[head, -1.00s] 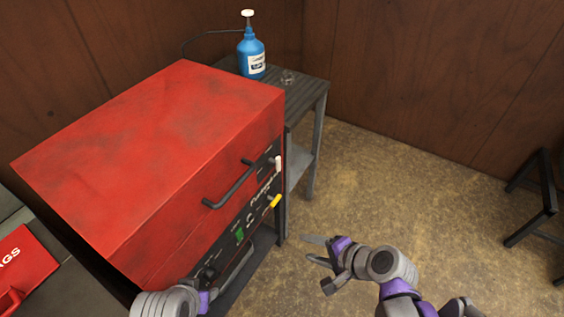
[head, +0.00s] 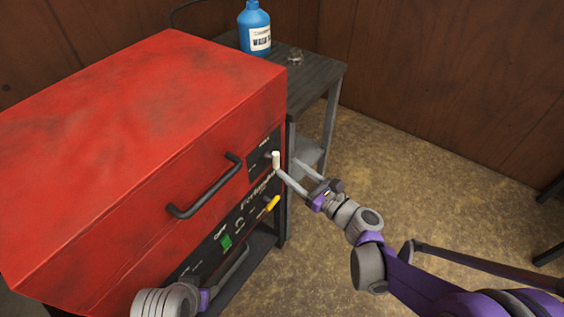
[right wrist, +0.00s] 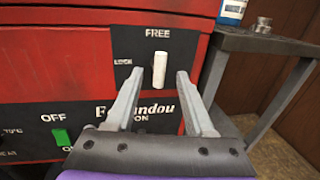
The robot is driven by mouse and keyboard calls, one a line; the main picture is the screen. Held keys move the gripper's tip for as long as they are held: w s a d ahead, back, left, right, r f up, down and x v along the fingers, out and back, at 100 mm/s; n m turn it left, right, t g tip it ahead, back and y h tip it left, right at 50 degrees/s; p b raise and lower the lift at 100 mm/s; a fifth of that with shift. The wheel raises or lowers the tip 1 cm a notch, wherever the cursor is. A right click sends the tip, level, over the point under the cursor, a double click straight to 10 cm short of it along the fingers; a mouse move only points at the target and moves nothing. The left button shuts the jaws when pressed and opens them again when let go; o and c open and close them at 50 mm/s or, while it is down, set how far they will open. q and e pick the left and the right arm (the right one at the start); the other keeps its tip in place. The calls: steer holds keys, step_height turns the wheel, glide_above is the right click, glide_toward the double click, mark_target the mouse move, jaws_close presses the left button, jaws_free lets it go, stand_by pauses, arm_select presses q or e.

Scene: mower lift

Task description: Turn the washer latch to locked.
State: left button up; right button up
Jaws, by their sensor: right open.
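The red washer (head: 140,120) fills the left of the head view, its lid down. Its latch is a white lever (head: 276,160) on the dark front panel near the right edge. In the right wrist view the white latch lever (right wrist: 159,69) stands upright below the word FREE, with LOCK marked to its left. My right gripper (head: 286,170) is open, and its fingertips lie on either side of the lever in the wrist view (right wrist: 158,80). I cannot tell if they touch it.
A black lid handle (head: 205,188) sticks out left of the latch. A yellow knob (head: 272,204) and a green switch (head: 225,241) sit below. A grey side table (head: 315,82) holds a blue bottle (head: 254,30). The floor at right is mostly clear.

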mark_target(278, 160)
steer(key=shift+x, duration=2.05)
jaws_close()
